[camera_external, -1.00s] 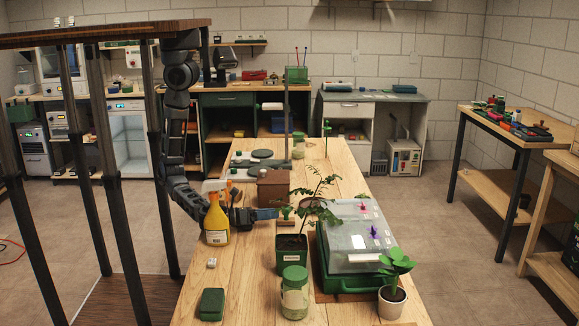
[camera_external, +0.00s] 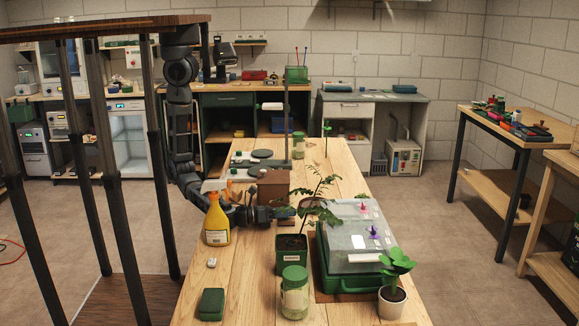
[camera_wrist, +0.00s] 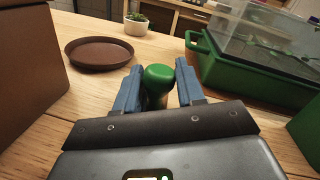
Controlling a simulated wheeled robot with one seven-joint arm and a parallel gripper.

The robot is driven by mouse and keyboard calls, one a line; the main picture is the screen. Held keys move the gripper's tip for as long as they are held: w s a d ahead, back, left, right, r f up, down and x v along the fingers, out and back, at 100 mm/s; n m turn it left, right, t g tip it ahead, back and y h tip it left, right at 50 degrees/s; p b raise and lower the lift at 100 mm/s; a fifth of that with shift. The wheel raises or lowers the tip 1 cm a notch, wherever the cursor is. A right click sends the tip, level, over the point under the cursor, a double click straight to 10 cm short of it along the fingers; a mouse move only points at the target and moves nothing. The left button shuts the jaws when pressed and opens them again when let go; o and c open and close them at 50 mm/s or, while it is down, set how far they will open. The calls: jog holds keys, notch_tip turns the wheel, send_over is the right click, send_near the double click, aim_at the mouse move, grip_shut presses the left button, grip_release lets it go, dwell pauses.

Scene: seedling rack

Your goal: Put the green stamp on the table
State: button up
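The green stamp (camera_wrist: 159,76) shows its rounded green knob in the wrist view, between the two blue fingers of my gripper (camera_wrist: 160,88). The fingers stand apart on either side, and a narrow gap shows beside the knob. The stamp's lower part is mostly hidden by the knob and the gripper. In the external view my gripper (camera_external: 284,213) reaches right, low over the wooden table (camera_external: 248,270), behind the potted seedling. The stamp is hard to make out there.
A brown box (camera_external: 273,187) stands just behind my gripper, and a yellow spray bottle (camera_external: 217,222) in front of my forearm. A seedling pot (camera_external: 291,256), a jar (camera_external: 294,295) and a lidded green tray (camera_external: 352,284) crowd the right. A brown saucer (camera_wrist: 98,50) lies ahead.

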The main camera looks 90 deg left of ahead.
jog(key=shift+f, duration=0.1)
grip_shut()
